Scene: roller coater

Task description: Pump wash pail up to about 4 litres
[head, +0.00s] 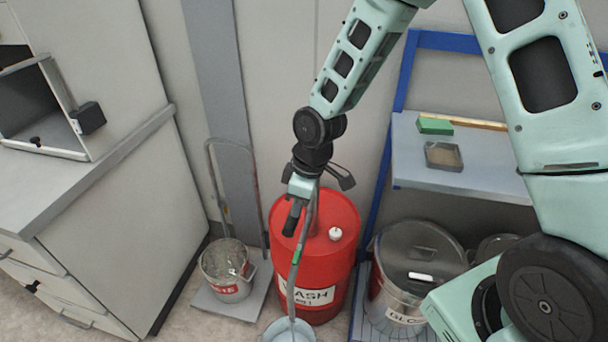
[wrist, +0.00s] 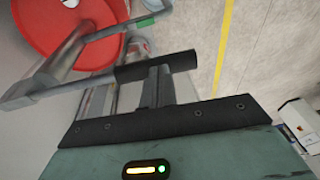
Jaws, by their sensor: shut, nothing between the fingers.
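The red drum (head: 335,262) marked WASH stands on the floor below my arm. A grey spout with a green band (head: 296,257) slopes down from its top to a pale blue pail (head: 272,333), cut off by the lower picture edge; its level cannot be read. My gripper (head: 293,218) is above the drum's left side. In the wrist view my fingers (wrist: 159,88) are shut with nothing between them, close against a black grip (wrist: 155,68) on a grey rod, apparently the pump handle. Whether they touch it is unclear. The red drum (wrist: 70,30) also shows there.
A metal bucket (head: 226,291) with a red label stands on a low platform with an upright hoop, left of the drum. A lidded metal bin (head: 390,300) stands right. A cabinet (head: 120,200) fills the left. A shelf (head: 480,180) with small items is at right.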

